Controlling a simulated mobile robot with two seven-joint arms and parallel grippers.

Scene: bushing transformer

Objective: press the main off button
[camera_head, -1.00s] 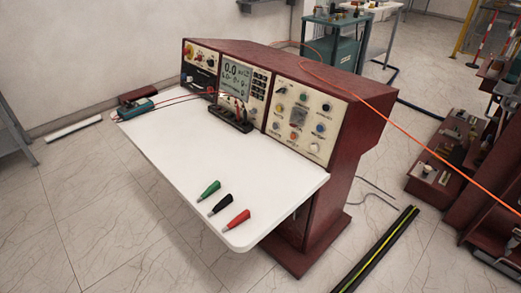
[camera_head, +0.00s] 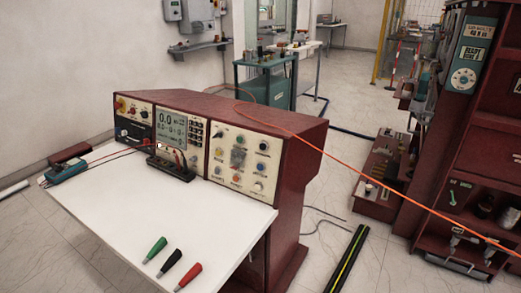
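A dark red control console (camera_head: 255,109) stands in the middle, with a white worktop in front. Its left panel (camera_head: 139,110) has a red round knob or button (camera_head: 119,102) at upper left. The middle panel has a lit display (camera_head: 178,117). The right panel (camera_head: 243,157) carries several coloured round buttons and knobs. The labels are too small to read, so I cannot tell which one is the main off button. Neither of my grippers is in view.
Green, black and red plugs (camera_head: 170,262) lie on the white worktop (camera_head: 110,205). A teal meter (camera_head: 68,171) lies at its left. An orange cable (camera_head: 330,155) runs across to the right. A dark red cabinet (camera_head: 480,130) stands at right. A black-yellow strip (camera_head: 346,262) lies on the floor.

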